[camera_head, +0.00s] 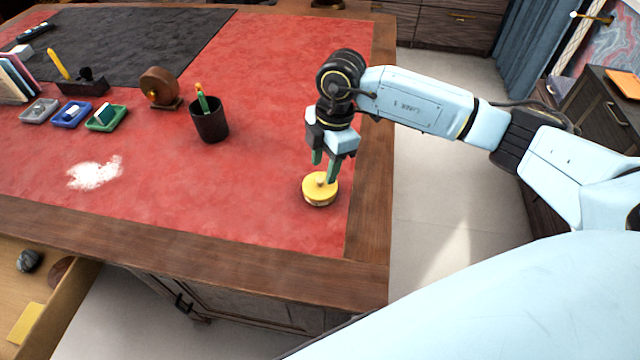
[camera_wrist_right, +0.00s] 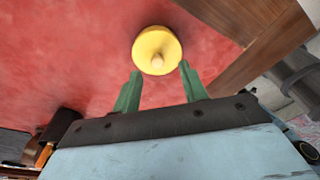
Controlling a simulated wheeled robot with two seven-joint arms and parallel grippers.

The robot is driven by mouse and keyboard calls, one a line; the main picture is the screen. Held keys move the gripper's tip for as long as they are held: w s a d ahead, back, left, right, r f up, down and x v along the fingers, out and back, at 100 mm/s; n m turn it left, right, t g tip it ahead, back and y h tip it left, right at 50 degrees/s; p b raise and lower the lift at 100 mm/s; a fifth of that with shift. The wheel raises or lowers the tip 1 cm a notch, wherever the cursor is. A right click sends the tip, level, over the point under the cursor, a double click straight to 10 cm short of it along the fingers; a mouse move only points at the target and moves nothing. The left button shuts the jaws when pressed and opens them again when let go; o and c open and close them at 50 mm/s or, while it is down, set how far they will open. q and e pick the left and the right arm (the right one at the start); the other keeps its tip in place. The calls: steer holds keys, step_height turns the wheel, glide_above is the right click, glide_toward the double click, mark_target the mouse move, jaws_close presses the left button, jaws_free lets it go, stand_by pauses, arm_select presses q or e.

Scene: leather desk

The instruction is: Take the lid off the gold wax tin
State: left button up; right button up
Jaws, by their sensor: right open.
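The gold wax tin (camera_head: 318,199) stands on the red leather near the desk's right front corner. Its round gold lid (camera_head: 312,187) with a small pale knob is on it. In the right wrist view the lid (camera_wrist_right: 146,44) shows from above, with its knob just beyond the fingertips. My right gripper (camera_head: 324,170) has its green fingers pointing down right at the lid. In the right wrist view the gripper (camera_wrist_right: 160,72) is open, its fingers apart with nothing between them. My left gripper is not in view.
A dark pen cup (camera_head: 210,124) stands left of the tin, with a brown wooden tape-like roll (camera_head: 160,88) beyond it. White powder (camera_head: 95,173) lies further left. Small trays (camera_head: 105,117) sit near the left. The desk's wooden edge (camera_head: 369,230) is close on the tin's right.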

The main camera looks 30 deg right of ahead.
mark_target(320, 179)
steer(key=f, duration=0.4)
steer(key=shift+w+a+b, duration=0.2)
steer(key=shift+a+b, duration=0.1)
steer(key=shift+a, duration=0.05)
steer(key=shift+c, duration=0.4)
jaws_close()
steer(key=shift+r, duration=0.15)
